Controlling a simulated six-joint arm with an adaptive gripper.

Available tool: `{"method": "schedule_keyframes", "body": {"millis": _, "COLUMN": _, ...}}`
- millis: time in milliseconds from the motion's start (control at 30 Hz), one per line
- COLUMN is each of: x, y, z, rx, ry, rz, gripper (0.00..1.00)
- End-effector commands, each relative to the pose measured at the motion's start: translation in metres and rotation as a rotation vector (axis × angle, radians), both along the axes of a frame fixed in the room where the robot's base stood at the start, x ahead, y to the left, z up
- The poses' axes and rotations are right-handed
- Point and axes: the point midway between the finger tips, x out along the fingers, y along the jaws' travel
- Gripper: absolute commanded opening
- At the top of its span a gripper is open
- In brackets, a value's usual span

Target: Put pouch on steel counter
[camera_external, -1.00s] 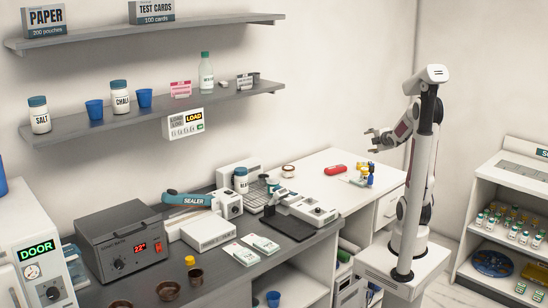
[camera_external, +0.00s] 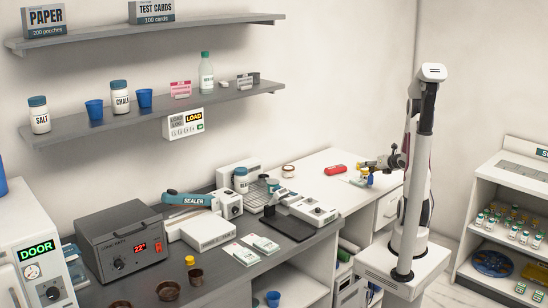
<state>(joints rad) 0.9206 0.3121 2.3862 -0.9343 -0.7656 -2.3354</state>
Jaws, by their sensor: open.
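Two flat white packets with green marks, which look like pouches, lie side by side on the dark grey counter (camera_external: 222,283): one nearer the front (camera_external: 241,254) and one behind it (camera_external: 263,244). I cannot tell whether either is the pouch meant.
A sealer (camera_external: 188,199), a grey heated box (camera_external: 127,243) and a black-plated device (camera_external: 288,225) crowd the counter. Two wall shelves (camera_external: 150,113) hang above. A rack of vials (camera_external: 512,229) stands at right.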

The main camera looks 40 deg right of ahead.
Motion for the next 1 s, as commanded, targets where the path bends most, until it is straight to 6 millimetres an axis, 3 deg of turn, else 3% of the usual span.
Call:
{"method": "schedule_keyframes", "body": {"millis": 100, "x": -0.004, "y": 0.002, "z": -0.017, "rx": -0.070, "ry": 0.021, "rz": 0.082, "gripper": 0.51}}
{"method": "schedule_keyframes", "body": {"millis": 400, "x": -0.020, "y": 0.007, "z": -0.042, "rx": -0.255, "ry": -0.003, "rz": 0.287, "gripper": 0.51}}
{"method": "schedule_keyframes", "body": {"millis": 700, "x": -0.032, "y": 0.013, "z": -0.050, "rx": -0.369, "ry": -0.054, "rz": 0.399, "gripper": 0.51}}
{"method": "schedule_keyframes", "body": {"millis": 1000, "x": -0.033, "y": 0.014, "z": -0.050, "rx": -0.377, "ry": -0.058, "rz": 0.407, "gripper": 0.51}}
